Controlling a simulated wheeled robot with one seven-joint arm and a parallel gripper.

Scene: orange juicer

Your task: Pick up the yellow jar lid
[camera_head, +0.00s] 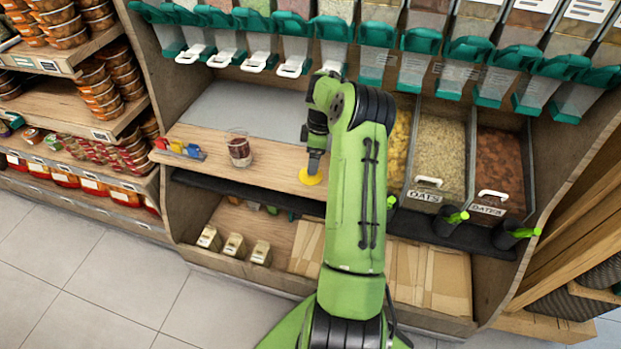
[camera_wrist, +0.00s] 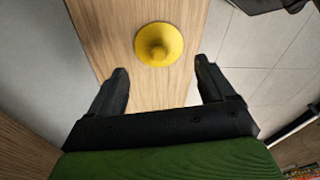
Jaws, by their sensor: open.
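The yellow jar lid (camera_wrist: 159,44) is round with a raised knob in its middle. It lies on the wooden shelf in the wrist view, ahead of and between my open fingers. My gripper (camera_wrist: 162,84) is open, with nothing between its fingertips. In the head view the lid (camera_head: 311,177) is on the wooden ledge, directly below my gripper (camera_head: 314,165), which partly covers it. I cannot tell the exact gap between the fingertips and the lid.
A glass jar with dark contents (camera_head: 239,149) stands on the wooden shelf (camera_head: 270,165) left of the lid. Small coloured items (camera_head: 180,149) sit farther left. Bulk bins (camera_head: 437,150) stand close on the right, and dispensers (camera_head: 290,50) hang above. The ledge between jar and lid is clear.

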